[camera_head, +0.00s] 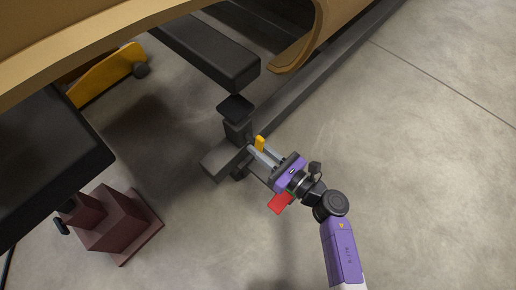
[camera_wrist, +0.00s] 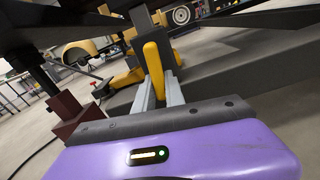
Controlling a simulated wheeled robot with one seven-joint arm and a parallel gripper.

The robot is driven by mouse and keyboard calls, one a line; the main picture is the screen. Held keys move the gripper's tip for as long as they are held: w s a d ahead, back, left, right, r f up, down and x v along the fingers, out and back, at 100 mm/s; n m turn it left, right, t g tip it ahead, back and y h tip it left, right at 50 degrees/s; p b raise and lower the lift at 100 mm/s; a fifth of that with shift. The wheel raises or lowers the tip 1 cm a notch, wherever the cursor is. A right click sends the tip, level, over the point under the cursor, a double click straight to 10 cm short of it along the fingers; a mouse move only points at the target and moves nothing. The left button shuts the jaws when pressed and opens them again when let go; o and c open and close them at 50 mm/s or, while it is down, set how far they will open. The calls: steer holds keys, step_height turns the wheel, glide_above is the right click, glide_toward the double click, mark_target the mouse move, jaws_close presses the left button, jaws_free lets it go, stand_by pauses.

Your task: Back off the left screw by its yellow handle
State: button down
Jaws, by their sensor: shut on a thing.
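The yellow handle (camera_head: 260,143) is a small upright bar beside a dark screw post (camera_head: 237,130) with a flat black pad on top. In the wrist view the yellow handle (camera_wrist: 153,70) stands between the two grey fingers of my gripper (camera_wrist: 158,88). My gripper (camera_head: 256,152) reaches in from the lower right in the head view and is shut on the handle. The fingers hide part of the handle's lower end. The screw's thread cannot be made out.
A long dark beam (camera_head: 310,80) runs past the post on the floor. A black bar (camera_head: 215,52) and a tan curved shell (camera_head: 110,30) hang above. A dark red stand (camera_head: 108,222) is at lower left. Bare floor (camera_head: 430,160) lies open on the right.

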steer(key=shift+d+f+n, duration=0.1)
steer(key=shift+d+n, duration=0.1)
steer(key=shift+n, duration=0.8)
steer(key=shift+w, duration=0.1)
steer(key=c, duration=1.4)
jaws_free()
steer(key=p+v, duration=0.2)
steer(key=v, duration=0.5)
steer(key=shift+s+d, duration=0.25)
steer(key=shift+d, duration=0.1)
steer(key=v, duration=0.9)
